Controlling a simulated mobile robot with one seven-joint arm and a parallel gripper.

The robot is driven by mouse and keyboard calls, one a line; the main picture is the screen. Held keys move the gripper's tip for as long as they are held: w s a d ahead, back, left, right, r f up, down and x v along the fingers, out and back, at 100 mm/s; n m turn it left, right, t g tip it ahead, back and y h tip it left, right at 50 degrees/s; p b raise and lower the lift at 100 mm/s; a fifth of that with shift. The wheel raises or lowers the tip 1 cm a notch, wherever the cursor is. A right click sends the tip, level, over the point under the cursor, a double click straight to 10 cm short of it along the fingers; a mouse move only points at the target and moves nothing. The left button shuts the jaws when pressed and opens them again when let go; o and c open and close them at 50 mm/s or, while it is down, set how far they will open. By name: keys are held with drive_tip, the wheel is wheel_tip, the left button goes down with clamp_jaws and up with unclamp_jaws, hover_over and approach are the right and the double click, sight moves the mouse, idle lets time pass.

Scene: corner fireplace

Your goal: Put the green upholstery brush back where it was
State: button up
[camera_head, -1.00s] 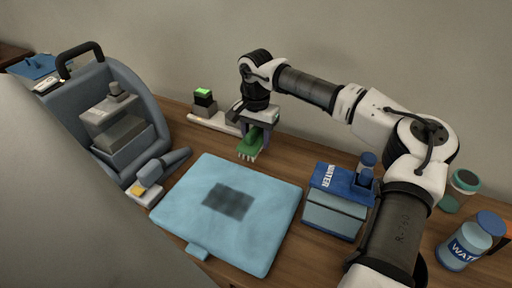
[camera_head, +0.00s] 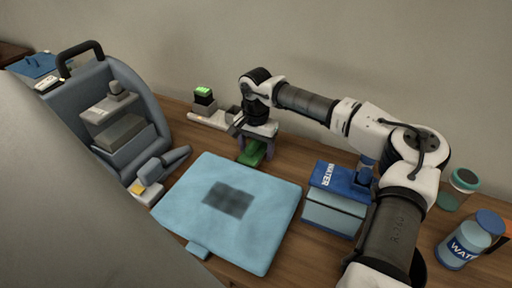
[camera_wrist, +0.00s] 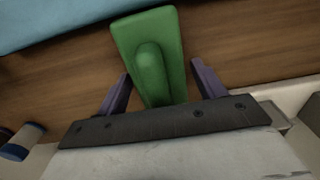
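The green upholstery brush (camera_head: 252,153) rests on the wooden table just behind the light blue cushion. In the wrist view the brush (camera_wrist: 150,58) shows its green back and rounded grip; its bristles are hidden. My gripper (camera_head: 256,150) is over the brush, pointing down. In the wrist view, my gripper (camera_wrist: 160,88) has its two purple fingers spread on either side of the brush, with wood showing in gaps between them and it. My gripper is open.
The light blue cushion (camera_head: 270,217) with a dark patch lies in front. A pale device with a green light (camera_head: 204,97) stands left of the gripper. A blue WATER box (camera_head: 335,205) stands to the right.

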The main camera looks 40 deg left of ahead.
wheel_tip(320, 180, up, 12)
drive_tip(key=shift+r, duration=0.2)
idle(0.5)
